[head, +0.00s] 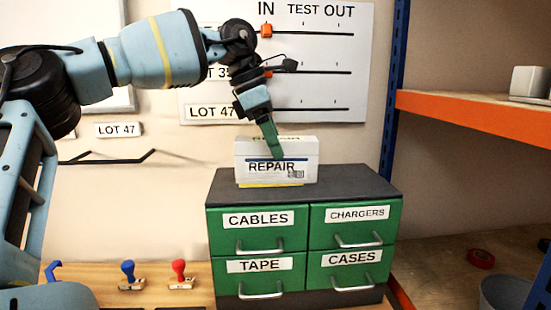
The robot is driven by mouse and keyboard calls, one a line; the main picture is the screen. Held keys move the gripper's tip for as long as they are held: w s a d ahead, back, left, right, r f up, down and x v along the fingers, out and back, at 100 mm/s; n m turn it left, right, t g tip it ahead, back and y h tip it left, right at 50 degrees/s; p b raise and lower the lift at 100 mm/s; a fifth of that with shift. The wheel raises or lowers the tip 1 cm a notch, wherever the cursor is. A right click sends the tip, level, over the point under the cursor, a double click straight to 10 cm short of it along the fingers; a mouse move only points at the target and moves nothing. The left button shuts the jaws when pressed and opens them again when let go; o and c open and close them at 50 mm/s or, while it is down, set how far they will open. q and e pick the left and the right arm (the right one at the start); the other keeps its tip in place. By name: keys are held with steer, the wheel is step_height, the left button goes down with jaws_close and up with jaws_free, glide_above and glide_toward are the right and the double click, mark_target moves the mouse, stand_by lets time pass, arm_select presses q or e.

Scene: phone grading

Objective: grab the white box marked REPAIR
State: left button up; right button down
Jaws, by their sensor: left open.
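The white box marked REPAIR (243,172) stands upright on the dark top of a green drawer cabinet (258,243). It has a small printed code at its front right and a yellow strip along its bottom edge. My left gripper (276,155) reaches down from above, with a green finger in front of the box's upper front face. The gripper is open, and only one finger shows clearly; the other is hidden. I cannot tell whether the finger touches the box. My right gripper is not in view.
The cabinet drawers read CABLES, CHARGERS, TAPE and CASES. A blue stamp (129,274) and a red stamp (180,274) stand on the wooden bench to the left. A shelf with an orange edge (470,106) is at right. A white board (330,95) hangs behind.

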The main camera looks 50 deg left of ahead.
arm_select(q)
steer(key=shift+x, duration=1.6)
steer(key=shift+r, duration=0.1)
steer(key=c, duration=1.3)
steer(key=shift+o, duration=0.2)
steer(key=shift+r, duration=0.15)
steer(key=shift+r, duration=1.35)
steer(key=shift+d+r, duration=0.1)
steer(key=shift+r, duration=0.25)
steer(key=s+d+b, duration=0.1)
steer(key=s+d, duration=0.2)
steer(key=s, duration=0.4)
steer(key=s+d+r+b, duration=0.1)
steer(key=s+d, duration=0.2)
steer(key=s, duration=0.4)
steer(key=shift+s+d+b, duration=0.25)
steer(key=shift+d+b, duration=0.1)
